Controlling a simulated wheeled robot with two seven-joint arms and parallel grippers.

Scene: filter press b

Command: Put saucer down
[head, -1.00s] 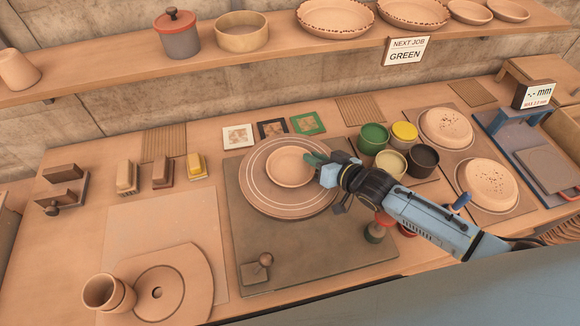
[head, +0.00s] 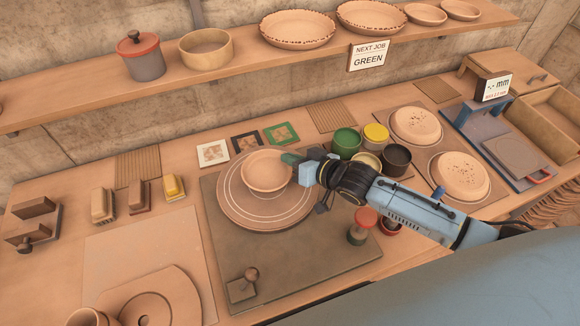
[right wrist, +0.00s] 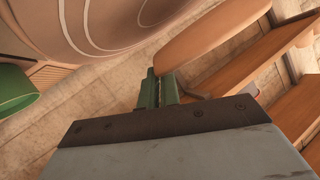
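The saucer (head: 267,169) is a shallow round clay dish with a raised rim. It is over the banded wheel head (head: 235,205), a round disc with pale rings. My right gripper (head: 292,160) is shut on the saucer's right rim. In the right wrist view, the green fingertips (right wrist: 158,90) meet the edge of the saucer (right wrist: 210,38). A gap shows there between the saucer and the ringed disc (right wrist: 95,25), so the saucer appears held above it. My left gripper is out of view.
Paint pots (head: 346,141) stand close behind and right of my right gripper. A red-topped pot (head: 362,222) is under my right arm. A small knobbed block (head: 243,285) sits on the dark board (head: 310,262). Perforated bowls (head: 460,175) are at right. A shelf (head: 230,80) runs behind.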

